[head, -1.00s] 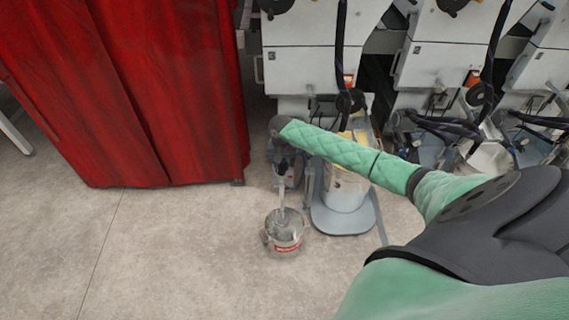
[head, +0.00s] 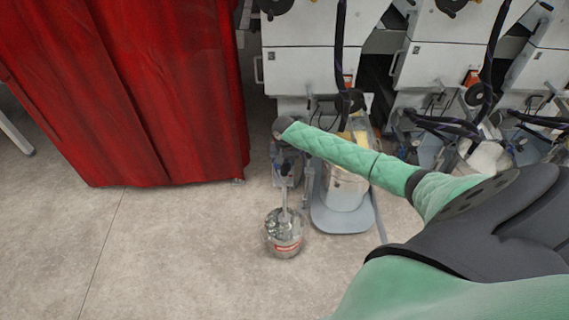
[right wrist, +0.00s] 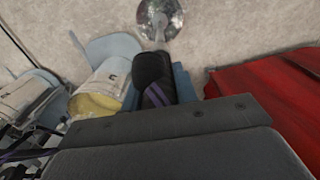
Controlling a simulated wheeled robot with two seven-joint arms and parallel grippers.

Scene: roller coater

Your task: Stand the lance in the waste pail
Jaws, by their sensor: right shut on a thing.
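The waste pail (head: 286,249) is a small metal bucket with a red and white label, standing on the floor in the lower middle of the head view. It also shows at the top of the right wrist view (right wrist: 172,30). My right gripper (head: 286,178) is above the pail, below the end of my green-sleeved arm, and is shut on the lance (head: 284,201). The lance is a pale shaft, roughly upright, running down from the gripper to the pail's mouth. Its lower end is lost in the pail's shiny interior, so its depth and contact there cannot be told. My left gripper is out of view.
A larger white bucket (head: 344,192) with yellowish contents stands on a grey-blue base (head: 340,222) just right of the pail. A red curtain (head: 165,95) hangs at left. White machines (head: 315,70) with hanging cables line the back. The floor left and front is clear.

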